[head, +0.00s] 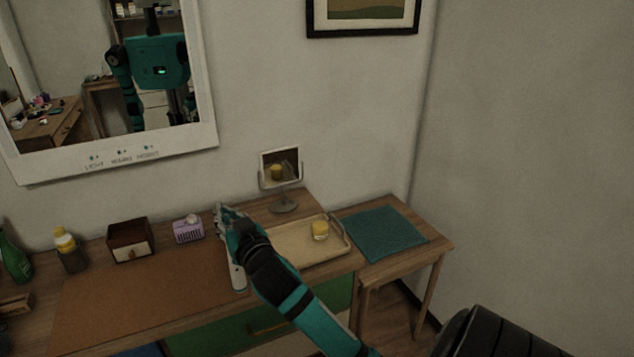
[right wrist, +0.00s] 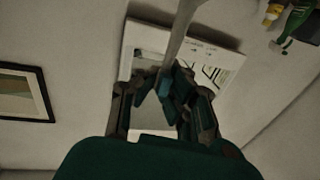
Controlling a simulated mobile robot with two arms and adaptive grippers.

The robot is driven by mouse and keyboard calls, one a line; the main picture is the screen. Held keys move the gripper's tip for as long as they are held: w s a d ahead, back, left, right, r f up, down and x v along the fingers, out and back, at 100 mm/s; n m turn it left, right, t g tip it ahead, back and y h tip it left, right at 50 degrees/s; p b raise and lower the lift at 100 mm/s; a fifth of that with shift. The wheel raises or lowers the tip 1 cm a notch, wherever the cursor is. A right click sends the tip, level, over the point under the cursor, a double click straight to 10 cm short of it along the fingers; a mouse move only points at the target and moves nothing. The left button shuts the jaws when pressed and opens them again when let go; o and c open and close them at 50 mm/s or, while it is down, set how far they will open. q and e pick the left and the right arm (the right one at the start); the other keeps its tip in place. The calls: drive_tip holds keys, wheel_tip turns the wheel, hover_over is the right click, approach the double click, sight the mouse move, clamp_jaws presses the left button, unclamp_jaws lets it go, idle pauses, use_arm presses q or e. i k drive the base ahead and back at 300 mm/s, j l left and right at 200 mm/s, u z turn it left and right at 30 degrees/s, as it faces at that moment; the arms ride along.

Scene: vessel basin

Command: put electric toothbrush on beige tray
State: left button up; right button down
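My right gripper (head: 226,214) is over the desk, left of the beige tray. It appears shut on the electric toothbrush (head: 238,276), whose pale handle points down toward the front of the desk. In the right wrist view the pale, long toothbrush (right wrist: 180,32) runs from between the fingers (right wrist: 165,88) to the top edge. The beige tray (head: 297,258) lies on the right part of the desk, its left side partly hidden by my right arm. My left gripper is not in view.
A purple box (head: 188,230), a brown drawer box (head: 130,240) and bottles (head: 68,249) stand left. The brown desk mat (head: 140,295) is clear.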

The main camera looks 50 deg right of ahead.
sight(296, 247)
drive_tip(key=l+u, duration=0.1)
drive_tip(key=l, duration=0.55)
drive_tip(key=k+l+u, duration=0.1)
drive_tip(key=l, duration=0.5)
drive_tip(key=i+l, duration=0.2)
drive_tip(key=l, duration=0.25)
